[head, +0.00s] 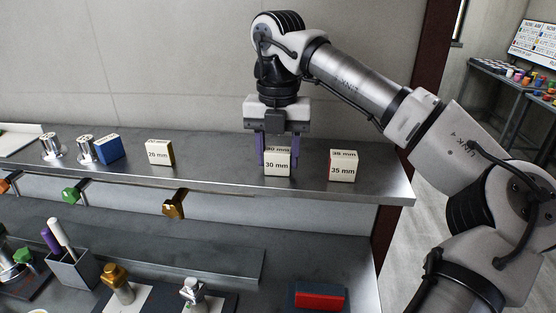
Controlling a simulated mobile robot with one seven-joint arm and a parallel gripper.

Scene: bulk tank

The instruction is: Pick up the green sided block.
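A cream block marked 30 mm (277,168) stands on the upper steel shelf, right of centre. My gripper (277,152) points straight down over it, with its purple fingers on the block's left and right. I cannot tell whether the fingers touch the block or leave a small gap. The sides of this block are hidden by the fingers and the angle, so no green shows on it. No other block on this shelf shows a green side.
Coloured knobs (72,193) hang at the front edge. The wall is close behind.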

